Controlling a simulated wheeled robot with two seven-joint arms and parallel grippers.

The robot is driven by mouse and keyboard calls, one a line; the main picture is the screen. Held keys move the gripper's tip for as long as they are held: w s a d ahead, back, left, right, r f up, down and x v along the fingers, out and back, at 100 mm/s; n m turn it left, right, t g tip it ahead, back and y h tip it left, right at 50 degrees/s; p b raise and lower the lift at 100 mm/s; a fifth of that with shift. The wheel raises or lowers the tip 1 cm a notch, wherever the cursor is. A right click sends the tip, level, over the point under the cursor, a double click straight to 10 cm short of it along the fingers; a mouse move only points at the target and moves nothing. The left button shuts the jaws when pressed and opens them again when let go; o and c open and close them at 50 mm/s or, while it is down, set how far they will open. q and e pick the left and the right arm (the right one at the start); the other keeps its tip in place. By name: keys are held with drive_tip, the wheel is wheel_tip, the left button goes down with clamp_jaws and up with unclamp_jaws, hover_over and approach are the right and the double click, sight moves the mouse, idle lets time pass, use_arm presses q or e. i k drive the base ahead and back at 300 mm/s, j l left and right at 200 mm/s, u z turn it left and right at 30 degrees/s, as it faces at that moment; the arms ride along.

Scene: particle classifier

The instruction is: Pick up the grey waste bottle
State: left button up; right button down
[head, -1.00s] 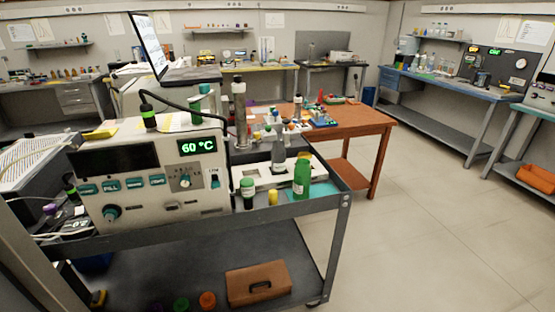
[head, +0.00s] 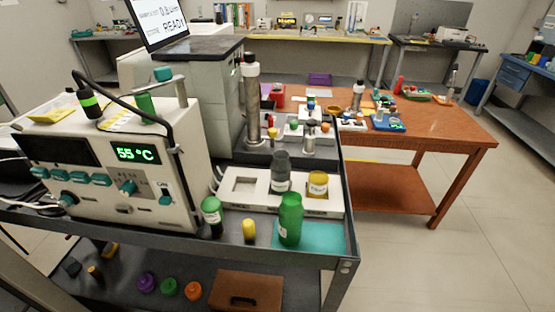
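A grey bottle (head: 281,173) stands upright at the white holder (head: 232,200) on the cart's top, between an empty square opening on its left and a jar with an amber top (head: 317,185) on its right. The green bottle stands on a teal mat (head: 325,238) at the cart's front right. Neither of my grippers shows in the head view.
A dark vial with a green cap (head: 212,218) and a small yellow vial (head: 249,231) stand left of the green bottle. The control box (head: 110,210) reading 55 °C fills the cart's left. A tall metal cylinder (head: 253,110) stands behind the holder. Open floor lies at right.

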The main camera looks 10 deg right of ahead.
sight(280, 165)
drive_tip(key=i+l+u, duration=0.15)
drive_tip(key=l+u, duration=0.2)
drive_tip(key=l, duration=0.4)
drive_tip(key=l+u, duration=0.35)
drive_tip(key=l, duration=0.45)
drive_tip(key=l+u, duration=0.4)
drive_tip(key=l, duration=0.4)
drive_tip(key=k+l+u, duration=0.1)
drive_tip(key=l+u, duration=0.25)
drive_tip(key=l, duration=0.4)
